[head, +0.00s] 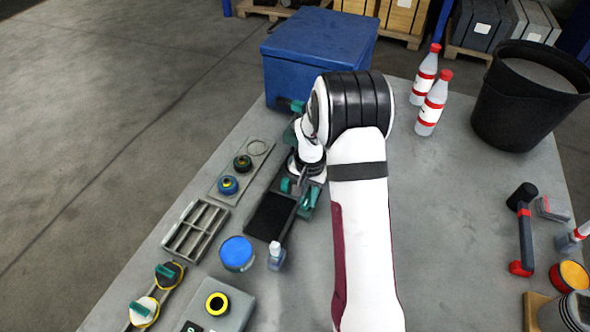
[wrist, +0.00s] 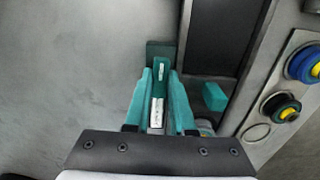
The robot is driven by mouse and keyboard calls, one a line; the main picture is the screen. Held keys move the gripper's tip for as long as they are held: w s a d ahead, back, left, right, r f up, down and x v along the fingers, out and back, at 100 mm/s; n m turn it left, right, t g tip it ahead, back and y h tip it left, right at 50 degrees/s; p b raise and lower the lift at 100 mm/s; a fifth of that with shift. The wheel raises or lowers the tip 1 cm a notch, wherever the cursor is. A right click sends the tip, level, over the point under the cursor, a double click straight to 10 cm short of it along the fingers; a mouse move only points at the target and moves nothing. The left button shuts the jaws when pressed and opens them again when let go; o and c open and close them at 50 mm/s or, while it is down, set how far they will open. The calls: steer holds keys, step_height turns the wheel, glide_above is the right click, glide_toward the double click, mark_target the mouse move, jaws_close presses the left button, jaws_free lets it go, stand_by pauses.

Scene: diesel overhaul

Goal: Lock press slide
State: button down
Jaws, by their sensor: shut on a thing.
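The press slide shows in the head view as a dark flat plate (head: 270,216) in a grey frame, left of my arm. In the wrist view its dark bed (wrist: 226,38) lies right of my fingers. A teal lever (wrist: 159,82) with white labels stands between the two teal fingers of my gripper (wrist: 160,76), which is shut on it. A separate teal block (wrist: 214,96) sits at the near end of the bed. In the head view my wrist hides much of the press, and teal parts (head: 308,200) show beside it.
A blue bin (head: 318,48) stands behind the press. Left of it are a plate with round parts (head: 242,163) and a grey slotted rack (head: 196,229). A blue-lidded jar (head: 236,253) and a small bottle (head: 276,256) stand in front. Two bottles (head: 432,105) and a black bucket (head: 528,95) stand right.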

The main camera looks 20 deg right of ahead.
steer(key=m, duration=0.8)
steer(key=shift+m, duration=0.4)
steer(key=m, duration=0.8)
steer(key=shift+m, duration=0.3)
steer(key=c, duration=0.8)
jaws_free()
steer(key=shift+o, duration=0.2)
steer(key=shift+r, duration=2.75)
